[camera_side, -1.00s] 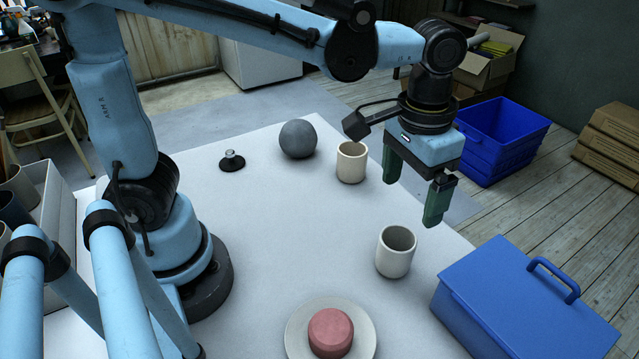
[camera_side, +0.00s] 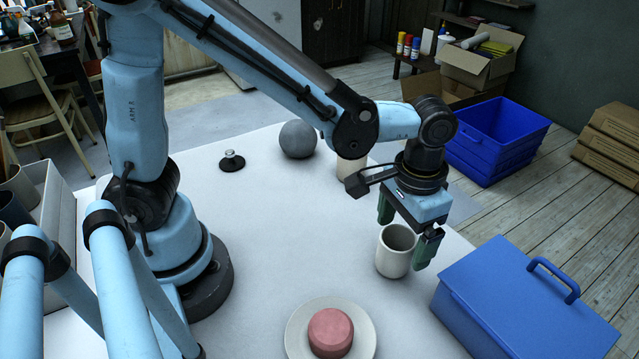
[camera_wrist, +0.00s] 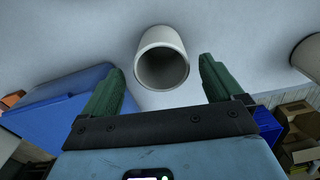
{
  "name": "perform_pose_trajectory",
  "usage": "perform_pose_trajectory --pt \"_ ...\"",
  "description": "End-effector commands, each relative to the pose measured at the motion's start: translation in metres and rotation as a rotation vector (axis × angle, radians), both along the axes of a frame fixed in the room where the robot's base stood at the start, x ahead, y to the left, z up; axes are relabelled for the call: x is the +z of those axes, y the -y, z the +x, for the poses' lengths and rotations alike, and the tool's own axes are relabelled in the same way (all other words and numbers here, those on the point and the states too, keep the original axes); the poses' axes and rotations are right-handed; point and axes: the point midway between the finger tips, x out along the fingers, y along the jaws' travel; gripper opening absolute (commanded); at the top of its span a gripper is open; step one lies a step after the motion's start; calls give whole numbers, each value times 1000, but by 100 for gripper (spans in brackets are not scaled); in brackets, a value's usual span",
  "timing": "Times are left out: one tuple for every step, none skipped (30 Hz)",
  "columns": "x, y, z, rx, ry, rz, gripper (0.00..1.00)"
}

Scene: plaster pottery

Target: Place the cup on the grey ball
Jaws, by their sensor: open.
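A white cup (camera_side: 392,262) stands upright on the white table, mouth up and empty. My gripper (camera_side: 407,232) is open just above it. In the side view one finger shows behind its rim and the other overlaps its right edge; I cannot tell whether they touch. In the wrist view the cup (camera_wrist: 162,60) lies between and slightly beyond the two green fingertips. The grey ball (camera_side: 298,139) rests at the back of the table. A second, cream cup (camera_side: 349,168) stands right of the ball, partly hidden by my arm; it also shows at the wrist view's right edge (camera_wrist: 309,58).
A plate (camera_side: 295,335) with a pink block (camera_side: 330,332) lies at the front. A blue toolbox (camera_side: 520,305) stands close on the right. A small black knob-like piece (camera_side: 232,161) sits left of the ball. The table's middle (camera_side: 290,230) is clear.

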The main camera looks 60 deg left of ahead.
Motion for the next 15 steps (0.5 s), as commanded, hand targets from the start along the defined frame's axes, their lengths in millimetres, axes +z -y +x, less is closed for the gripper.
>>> perform_pose_trajectory --pt "-7 -1 -2 0 0 0 93" --pt "-11 -2 -3 0 0 0 93" --pt "-16 -3 -4 0 0 0 93" --pt "-19 -3 -6 0 0 0 93" --pt "-23 -3 -6 0 0 0 93" --pt "-27 -3 -5 0 0 -1 93" --pt "-30 -3 -5 0 0 -1 93" --pt "-32 -3 -5 -1 0 -1 93" --pt "-35 -3 -5 -1 1 -1 93" --pt "-37 -3 -5 -1 1 -1 93" --pt "-38 -3 -5 -1 1 -2 93" --pt "-39 -3 -6 -1 1 -2 93" --pt "-39 -3 -6 -1 1 -2 93" --pt "-40 -3 -6 -1 1 -2 93" --pt "-40 -3 -6 -1 1 -2 93"
